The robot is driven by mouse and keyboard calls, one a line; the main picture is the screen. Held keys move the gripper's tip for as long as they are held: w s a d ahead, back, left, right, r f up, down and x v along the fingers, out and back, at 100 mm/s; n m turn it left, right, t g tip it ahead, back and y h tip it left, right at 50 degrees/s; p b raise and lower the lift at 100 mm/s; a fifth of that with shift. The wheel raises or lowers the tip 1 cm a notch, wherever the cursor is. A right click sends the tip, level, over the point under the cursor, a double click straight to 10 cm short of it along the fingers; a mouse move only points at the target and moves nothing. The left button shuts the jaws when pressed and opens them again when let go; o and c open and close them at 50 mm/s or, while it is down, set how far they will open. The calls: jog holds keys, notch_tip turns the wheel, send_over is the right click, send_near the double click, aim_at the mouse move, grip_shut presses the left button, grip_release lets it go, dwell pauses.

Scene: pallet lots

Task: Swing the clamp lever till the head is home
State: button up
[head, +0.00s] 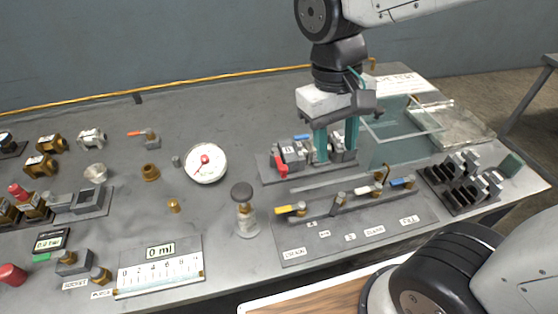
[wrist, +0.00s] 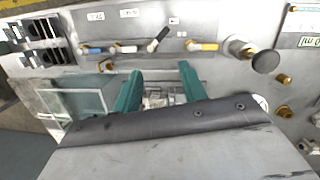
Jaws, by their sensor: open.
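My gripper (head: 337,143) points down with its two teal fingers apart, over a small grey clamp-like fixture (head: 291,152) on a dark base. In the wrist view my gripper (wrist: 162,82) is open, and part of the metal fixture (wrist: 160,98) shows between the fingers. A red handle (head: 281,167) hangs at the fixture's left front and a blue handle (head: 302,137) lies at its back. I cannot tell which handle is the clamp lever. The fingers hide much of the fixture, so the clamp head's seating and any finger contact are unclear.
A row of small valves with yellow (head: 291,209), white and blue (head: 402,182) levers stands in front of the fixture. A clear open tank (head: 408,140) is to its right. A dark rack of fittings (head: 465,184) is farther right.

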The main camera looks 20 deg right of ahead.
aim_at(282, 166)
jog(key=w+a+f+m+h, duration=0.2)
jog(key=w+a+f+m, duration=0.3)
jog(key=w+a+m, duration=0.35)
jog(key=shift+n, duration=0.55)
jog(key=x, duration=0.6)
jog(key=shift+w+a+f, duration=0.2)
jog(key=shift+a+f, duration=0.1)
jog(key=shift+f, duration=0.1)
grip_shut()
